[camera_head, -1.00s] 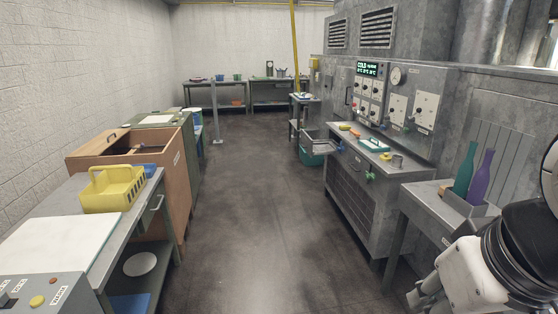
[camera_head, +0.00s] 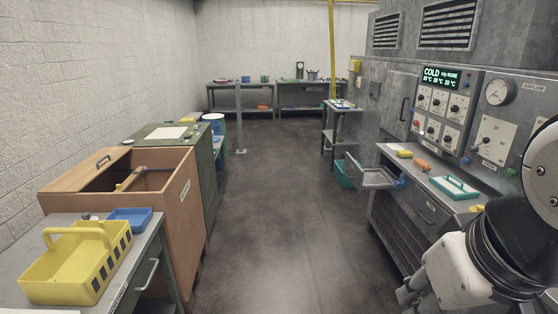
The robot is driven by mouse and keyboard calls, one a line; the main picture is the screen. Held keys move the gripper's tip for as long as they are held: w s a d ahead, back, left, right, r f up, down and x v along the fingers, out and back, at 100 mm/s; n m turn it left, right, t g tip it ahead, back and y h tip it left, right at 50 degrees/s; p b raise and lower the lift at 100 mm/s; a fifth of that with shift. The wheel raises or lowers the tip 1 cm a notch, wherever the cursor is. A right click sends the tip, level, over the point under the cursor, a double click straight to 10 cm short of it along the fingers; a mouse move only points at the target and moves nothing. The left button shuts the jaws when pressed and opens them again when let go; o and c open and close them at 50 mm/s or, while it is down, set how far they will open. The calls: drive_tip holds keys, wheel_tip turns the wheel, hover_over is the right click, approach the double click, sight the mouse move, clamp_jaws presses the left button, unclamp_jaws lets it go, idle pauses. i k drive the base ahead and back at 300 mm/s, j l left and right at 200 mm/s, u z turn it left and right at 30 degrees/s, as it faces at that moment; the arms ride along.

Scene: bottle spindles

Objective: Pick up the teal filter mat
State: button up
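A teal-edged flat item with a white middle and a handle-like bar (camera_head: 455,187) lies on the metal counter at the right. I cannot tell whether it is the teal filter mat. A teal bin (camera_head: 343,176) stands on the floor beyond the open metal drawer. My arm fills the lower right corner. Grey finger-like parts of my gripper (camera_head: 412,291) show at its lower left, well apart from the teal-edged item. Their opening is not clear.
An open metal drawer (camera_head: 372,178) juts into the aisle from the right counter. At left stand a wooden cabinet (camera_head: 178,210) and a bench with a yellow caddy (camera_head: 75,270) and a blue tray (camera_head: 130,218). The floor (camera_head: 270,190) between is clear.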

sight(452, 186)
drive_tip(key=i+z, duration=0.1)
drive_tip(key=i, duration=0.75)
drive_tip(key=i+j+z, duration=0.1)
drive_tip(key=i, duration=0.7)
drive_tip(key=i+z, duration=0.65)
drive_tip(key=z, duration=0.15)
drive_tip(key=i+j+z, duration=0.1)
drive_tip(key=i+z, duration=0.3)
drive_tip(key=i+j+z, duration=0.2)
drive_tip(key=z, duration=0.2)
